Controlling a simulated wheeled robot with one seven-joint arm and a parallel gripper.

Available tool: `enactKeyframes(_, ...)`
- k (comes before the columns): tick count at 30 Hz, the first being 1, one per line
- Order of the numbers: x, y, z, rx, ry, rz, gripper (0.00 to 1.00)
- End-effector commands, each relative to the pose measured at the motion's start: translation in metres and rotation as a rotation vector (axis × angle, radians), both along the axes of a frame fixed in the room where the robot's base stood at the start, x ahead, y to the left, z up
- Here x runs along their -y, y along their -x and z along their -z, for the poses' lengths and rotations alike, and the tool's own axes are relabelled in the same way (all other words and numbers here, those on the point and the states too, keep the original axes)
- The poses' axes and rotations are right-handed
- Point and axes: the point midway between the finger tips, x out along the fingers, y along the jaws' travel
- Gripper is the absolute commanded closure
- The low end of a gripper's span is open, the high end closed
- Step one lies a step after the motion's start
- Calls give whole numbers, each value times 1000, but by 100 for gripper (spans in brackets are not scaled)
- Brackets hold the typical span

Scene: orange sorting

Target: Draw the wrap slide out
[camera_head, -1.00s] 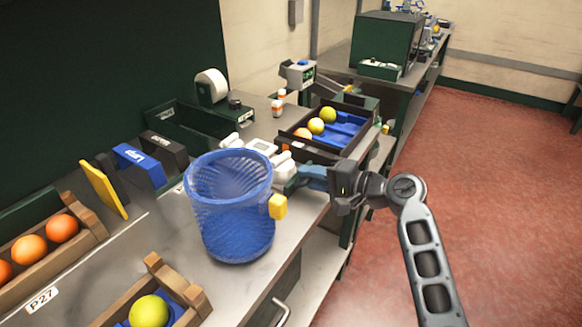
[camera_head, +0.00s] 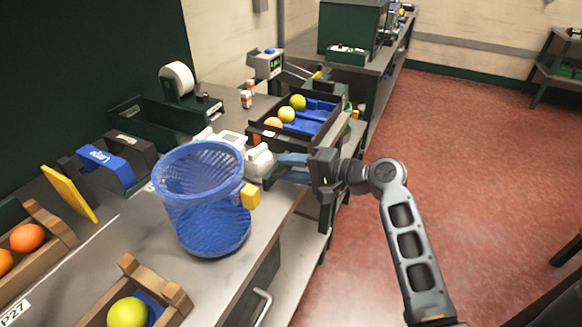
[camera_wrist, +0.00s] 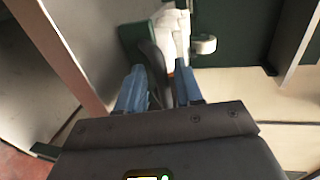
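I cannot tell for certain which part is the wrap slide. My gripper (camera_head: 284,168) has blue fingers and points left, level with the bench's front edge, close to a white rounded part (camera_head: 258,161). In the wrist view the two fingers (camera_wrist: 159,90) stand apart. A dark bar (camera_wrist: 153,62) shows between or just beyond them; contact cannot be made out. A dark green block (camera_wrist: 134,38) lies just past the left finger. A yellow block (camera_head: 250,196) shows at the right side of the blue basket, left of and below the fingers.
The blue mesh basket (camera_head: 203,205) stands on the bench, left of my gripper. Behind it are a dark tray (camera_head: 262,130) with fruit and blue inserts, a white roll (camera_head: 176,78) and a green bin (camera_head: 150,115). Wooden fruit racks (camera_head: 172,291) stand at front left. Red floor (camera_head: 470,150) is open at right.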

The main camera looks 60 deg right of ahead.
Motion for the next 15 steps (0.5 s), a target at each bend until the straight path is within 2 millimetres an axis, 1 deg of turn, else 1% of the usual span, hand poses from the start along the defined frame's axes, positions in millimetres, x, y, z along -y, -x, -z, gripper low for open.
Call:
enactKeyframes(2, 0, 1, 0, 1, 0, 0, 65)
enactKeyframes(5, 0, 9, -1, 0, 0, 1, 65)
enactKeyframes(15, 2, 60, -12, 0, 0, 2, 65)
